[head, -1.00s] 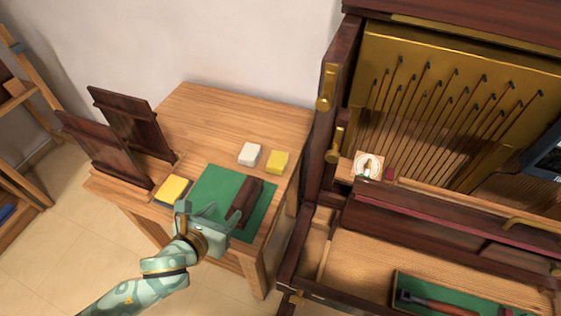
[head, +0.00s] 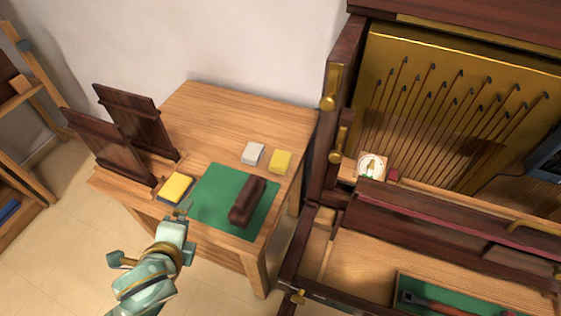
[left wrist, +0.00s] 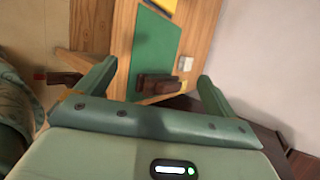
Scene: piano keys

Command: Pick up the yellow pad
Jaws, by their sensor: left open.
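Two yellow pads show on the wooden table. One yellow pad (head: 177,187) lies on a dark base at the left edge of the green mat (head: 212,190). A second yellow pad (head: 280,162) lies behind the mat at the right, beside a white block (head: 253,153). My left gripper (head: 182,212) is in front of the table's near edge, just below the left yellow pad, seen edge-on. In the left wrist view my left gripper (left wrist: 156,72) is open with nothing between its fingers. My right gripper is not in view.
A dark brown block (head: 247,201) lies on the mat. Dark upright panels (head: 130,120) stand at the table's left. The piano case (head: 325,170) rises close to the right. The table's back middle is clear.

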